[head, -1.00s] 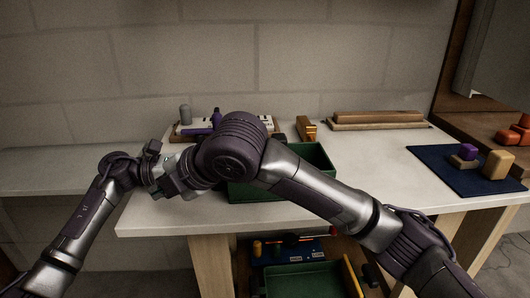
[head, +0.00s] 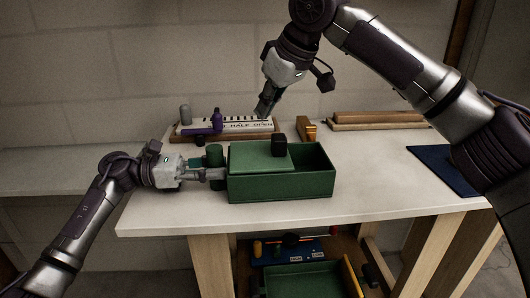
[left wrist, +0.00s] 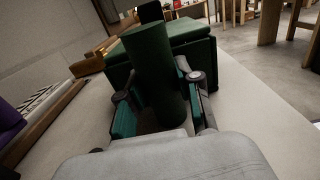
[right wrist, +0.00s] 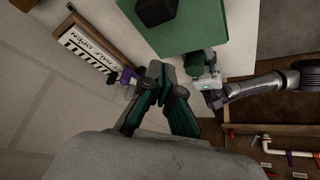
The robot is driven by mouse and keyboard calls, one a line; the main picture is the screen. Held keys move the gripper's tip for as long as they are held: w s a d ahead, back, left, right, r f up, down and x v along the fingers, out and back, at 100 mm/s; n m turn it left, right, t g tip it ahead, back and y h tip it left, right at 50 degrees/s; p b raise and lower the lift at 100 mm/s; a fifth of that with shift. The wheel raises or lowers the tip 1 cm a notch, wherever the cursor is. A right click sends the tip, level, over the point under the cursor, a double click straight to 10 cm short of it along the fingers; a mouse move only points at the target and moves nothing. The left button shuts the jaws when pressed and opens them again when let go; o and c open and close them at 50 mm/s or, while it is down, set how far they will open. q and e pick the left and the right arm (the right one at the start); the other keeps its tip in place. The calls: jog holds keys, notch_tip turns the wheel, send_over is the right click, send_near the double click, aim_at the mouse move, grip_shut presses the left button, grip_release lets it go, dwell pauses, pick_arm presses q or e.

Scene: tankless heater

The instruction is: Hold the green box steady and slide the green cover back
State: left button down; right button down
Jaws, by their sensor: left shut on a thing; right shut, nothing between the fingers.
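The green box (head: 285,187) stands on the white table. The green cover (head: 256,155) lies over its left part, with a black knob (head: 279,145) on top; the right part is open. A green upright cylinder (head: 214,157) stands at the box's left end. My left gripper (head: 217,174) is shut on this cylinder, which also shows between its fingers in the left wrist view (left wrist: 153,70). My right gripper (head: 265,107) is shut and empty, raised above and behind the cover. It is also seen in the right wrist view (right wrist: 164,88), apart from the cover (right wrist: 185,25).
Behind the box lies a wooden board with a scale (head: 245,126) reading "half open" and a purple piece (head: 212,125). A golden block (head: 306,128) and wooden bars (head: 375,119) lie at the back. A blue mat (head: 443,168) is at right.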

aim_at(260, 152)
pick_arm(q)
jog(key=shift+f, duration=0.1)
pick_arm(e)
notch_tip(260, 152, down, 8)
jog(key=shift+f, duration=0.1)
dwell(1.4)
